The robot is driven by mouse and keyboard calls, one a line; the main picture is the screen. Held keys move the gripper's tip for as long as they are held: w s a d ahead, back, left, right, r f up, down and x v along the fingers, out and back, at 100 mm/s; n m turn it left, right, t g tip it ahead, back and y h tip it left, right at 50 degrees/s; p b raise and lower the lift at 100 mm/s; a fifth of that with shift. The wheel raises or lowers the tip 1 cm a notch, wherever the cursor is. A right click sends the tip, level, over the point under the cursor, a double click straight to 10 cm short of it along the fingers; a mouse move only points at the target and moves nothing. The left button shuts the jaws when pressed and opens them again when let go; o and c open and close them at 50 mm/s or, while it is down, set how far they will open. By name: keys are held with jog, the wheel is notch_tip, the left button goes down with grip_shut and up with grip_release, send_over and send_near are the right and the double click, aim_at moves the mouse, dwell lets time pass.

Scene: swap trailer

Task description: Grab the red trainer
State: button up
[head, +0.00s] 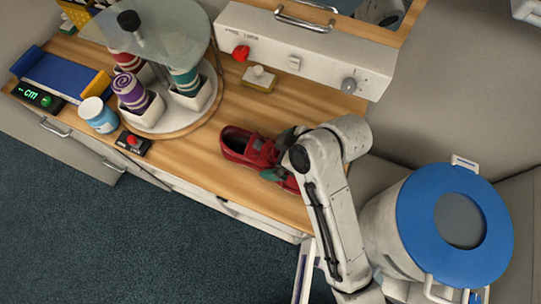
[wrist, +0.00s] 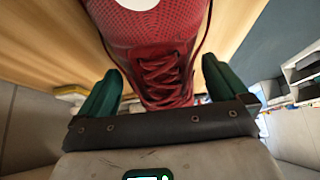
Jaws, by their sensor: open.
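The red trainer (head: 236,147) lies on the wooden counter in the head view, its dark opening to the left and its other end partly hidden by my arm and gripper. My gripper (head: 279,158) is over that end of the trainer. In the wrist view the trainer's laced red upper (wrist: 160,72) fills the space between the green fingers of my gripper (wrist: 163,85). The fingers are spread, one on each side of the shoe. I cannot tell whether either finger touches it.
A white panel with knobs (head: 310,50) runs behind. A blue-lidded bin (head: 415,210) stands right.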

aim_at(271, 157)
jog(key=shift+x, duration=1.7)
jog(key=c, duration=1)
jog(key=shift+o, duration=0.2)
jog(key=shift+r, duration=0.15)
jog(key=shift+r, duration=0.55)
jog(key=s+r, duration=0.1)
jog(key=r, duration=0.1)
jog(key=s+d+r, duration=0.1)
jog(key=r, duration=0.1)
jog(key=s+r+b, duration=0.1)
jog(key=r, duration=0.1)
jog(key=shift+s+d+r, duration=0.3)
jog(key=shift+s+d, duration=0.05)
jog(key=s+d+r+p, duration=0.3)
jog(key=s+d+r, duration=0.1)
jog(key=s, duration=0.5)
jog(key=shift+r, duration=0.6)
